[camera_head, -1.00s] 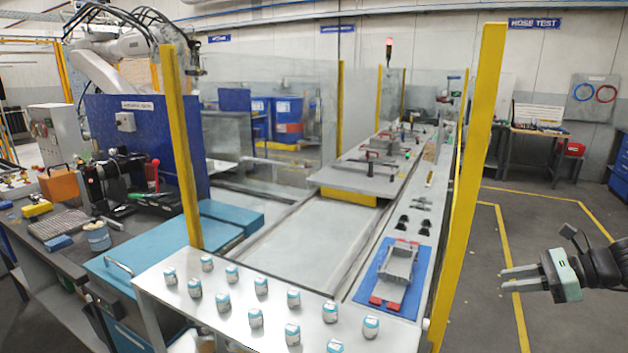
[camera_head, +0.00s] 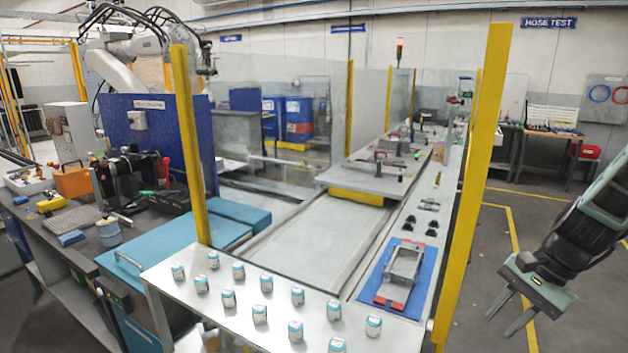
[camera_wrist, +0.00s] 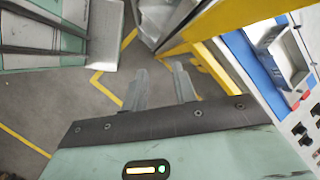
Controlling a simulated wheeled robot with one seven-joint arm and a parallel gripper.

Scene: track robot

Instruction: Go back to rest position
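My gripper (camera_head: 510,314) is at the lower right of the head view, over the grey floor and to the right of the yellow post. Its two fingers point down and to the left, with a gap between them. In the wrist view my gripper (camera_wrist: 162,84) also shows its two fingers apart, with only floor between them. It is open and empty, and it touches nothing that I can see.
A yellow post (camera_head: 474,190) stands left of my gripper. Beyond it, a grey fixture with red ends (camera_head: 403,262) lies on a blue mat (camera_head: 425,288). Several small jars stand on a white table (camera_head: 215,322). The floor (camera_head: 480,250) around my gripper looks clear.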

